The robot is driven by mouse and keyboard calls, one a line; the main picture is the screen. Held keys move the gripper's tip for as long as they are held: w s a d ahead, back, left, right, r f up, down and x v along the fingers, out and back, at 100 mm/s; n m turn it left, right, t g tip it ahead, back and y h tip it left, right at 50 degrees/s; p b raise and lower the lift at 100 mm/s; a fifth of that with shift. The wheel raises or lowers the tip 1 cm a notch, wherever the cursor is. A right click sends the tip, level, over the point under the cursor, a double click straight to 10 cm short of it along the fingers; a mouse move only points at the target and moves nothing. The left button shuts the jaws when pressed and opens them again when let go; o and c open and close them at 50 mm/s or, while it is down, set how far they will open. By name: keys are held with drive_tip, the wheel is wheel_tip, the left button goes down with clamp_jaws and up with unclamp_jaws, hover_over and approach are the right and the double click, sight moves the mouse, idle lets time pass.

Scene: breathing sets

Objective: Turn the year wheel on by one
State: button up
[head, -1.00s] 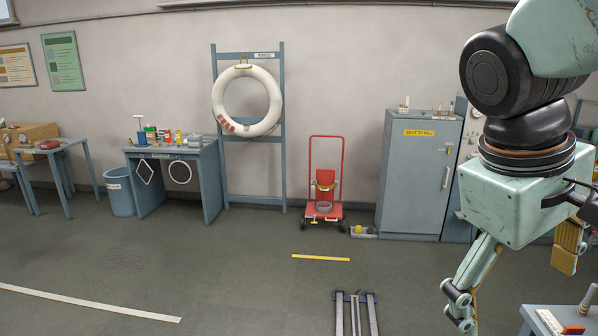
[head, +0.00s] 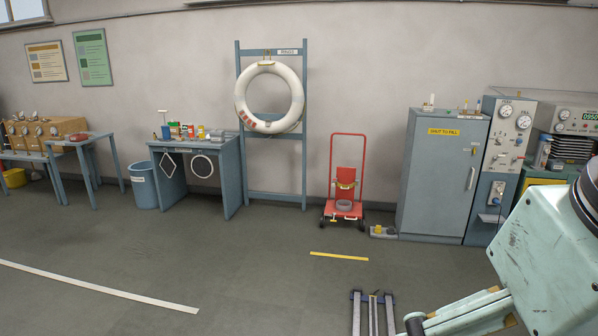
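I cannot make out a year wheel in the head view. My gripper (head: 462,314) is at the lower right, cut off by the picture's edges. Its pale green body and one finger linkage pointing left show. The fingertips and anything between them are out of sight, so I cannot see whether it is open or holds something.
A grey cabinet (head: 436,180) and a gauge panel (head: 507,135) stand at the back right. A red trolley (head: 346,185), a lifebuoy rack (head: 241,90) and a blue-grey desk (head: 231,175) line the wall. Open floor (head: 250,265) lies in front.

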drive_tip(key=shift+s+a, duration=0.1)
drive_tip(key=shift+a, duration=0.15)
